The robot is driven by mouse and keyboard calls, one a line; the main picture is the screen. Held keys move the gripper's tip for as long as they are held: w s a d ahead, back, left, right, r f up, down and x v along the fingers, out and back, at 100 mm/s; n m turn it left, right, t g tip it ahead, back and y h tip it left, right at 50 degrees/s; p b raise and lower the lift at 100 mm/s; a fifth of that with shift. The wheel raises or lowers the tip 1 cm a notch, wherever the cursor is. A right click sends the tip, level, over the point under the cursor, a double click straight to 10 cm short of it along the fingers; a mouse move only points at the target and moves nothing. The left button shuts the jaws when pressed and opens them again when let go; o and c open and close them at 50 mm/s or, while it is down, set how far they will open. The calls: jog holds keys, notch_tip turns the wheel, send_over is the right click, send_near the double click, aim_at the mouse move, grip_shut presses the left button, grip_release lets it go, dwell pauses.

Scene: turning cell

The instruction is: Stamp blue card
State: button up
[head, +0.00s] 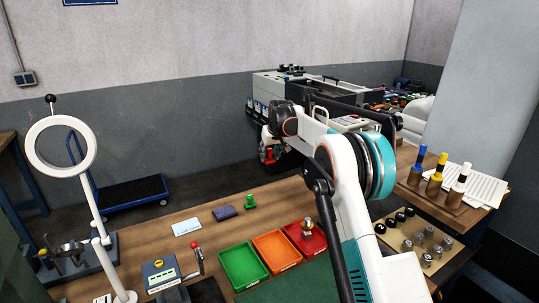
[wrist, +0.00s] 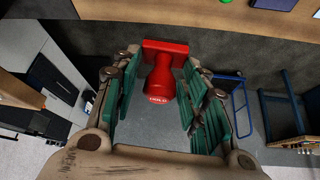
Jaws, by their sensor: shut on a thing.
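My gripper (wrist: 160,95) is shut on a red stamp (wrist: 163,78) with lettering that seems to read HOLD. The stamp's wide base faces away from the palm. In the head view the gripper (head: 268,150) and red stamp are raised beyond the bench's far edge, partly hidden by my arm. A light blue card (head: 187,227) lies flat on the wooden bench, left of a dark blue-purple pad (head: 224,213). A green stamp (head: 250,202) stands right of the pad. In the wrist view the pad (wrist: 273,4) shows only at the top edge.
Green (head: 243,266), orange (head: 274,251) and red (head: 304,236) trays line the bench's front; a small metal-topped object sits in the red one. A ring lamp (head: 62,119) stands at left, near a red-knobbed lever device (head: 160,273). Bare wood surrounds the card.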

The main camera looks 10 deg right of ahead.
jog(key=shift+c, duration=1)
jog(key=shift+o, duration=0.5)
jog(key=s+a+f+b, duration=0.2)
jog(key=a+f, duration=0.3)
jog(key=a, duration=0.5)
jog(key=s+a+f+b, duration=0.2)
jog(key=a+f+b, duration=0.2)
jog(key=a, duration=0.6)
notch_tip(320, 180, down, 2)
jog(key=shift+s+f+b, duration=0.2)
jog(key=shift+s+b, duration=0.2)
jog(key=shift+f+b, duration=1.65)
jog(key=shift+f, duration=1.35)
jog(key=shift+s+f, duration=0.1)
jog(key=shift+f, duration=0.4)
notch_tip(320, 180, up, 7)
jog(key=p, duration=0.3)
jog(key=shift+p, duration=0.3)
jog(key=shift+a, duration=0.1)
